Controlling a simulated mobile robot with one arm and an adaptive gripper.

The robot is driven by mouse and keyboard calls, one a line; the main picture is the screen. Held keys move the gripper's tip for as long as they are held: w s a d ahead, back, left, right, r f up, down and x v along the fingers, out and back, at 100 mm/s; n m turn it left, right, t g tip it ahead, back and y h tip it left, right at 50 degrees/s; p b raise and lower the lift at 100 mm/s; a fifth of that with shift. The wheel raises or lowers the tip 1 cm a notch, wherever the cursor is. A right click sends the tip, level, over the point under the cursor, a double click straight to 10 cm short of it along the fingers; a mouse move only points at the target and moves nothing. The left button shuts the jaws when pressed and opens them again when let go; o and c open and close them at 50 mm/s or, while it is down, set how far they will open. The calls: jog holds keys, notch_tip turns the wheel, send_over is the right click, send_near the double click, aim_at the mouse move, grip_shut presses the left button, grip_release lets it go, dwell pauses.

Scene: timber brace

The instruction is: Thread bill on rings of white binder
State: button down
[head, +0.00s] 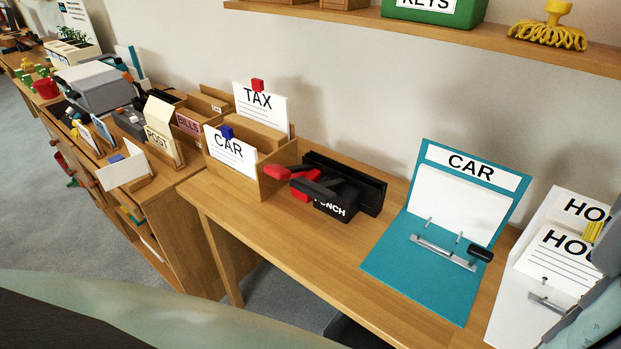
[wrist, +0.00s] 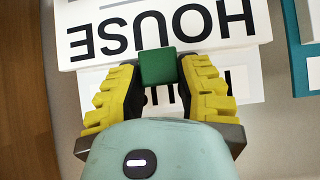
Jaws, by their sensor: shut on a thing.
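A white bill (head: 553,262) headed HO and ruled with lines is in front of the cover. Its lower edge is close to the metal ring bar (head: 545,305); I cannot tell whether the rings pass through it. My gripper (wrist: 159,72) is shut on the bill's green tab (wrist: 158,67). In the head view my arm covers the binder's right side.
A teal CAR binder (head: 400,270) stands open to the left, with upright rings and a black lever (head: 481,253). A black punch (head: 337,203) with a red handle and a wooden sorter (head: 275,182) holding CAR and TAX bills are further left. Bare desk (head: 300,238) lies between.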

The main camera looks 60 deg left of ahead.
jog(key=shift+w+a, duration=0.25)
jog(key=shift+w, duration=0.25)
jog(key=shift+c, duration=0.3)
grip_release()
jog(key=shift+d, duration=0.1)
dwell(0.4)
jog(key=shift+r+p, duration=1.5)
jog(key=shift+r, duration=2.55)
jog(key=shift+w, duration=0.1)
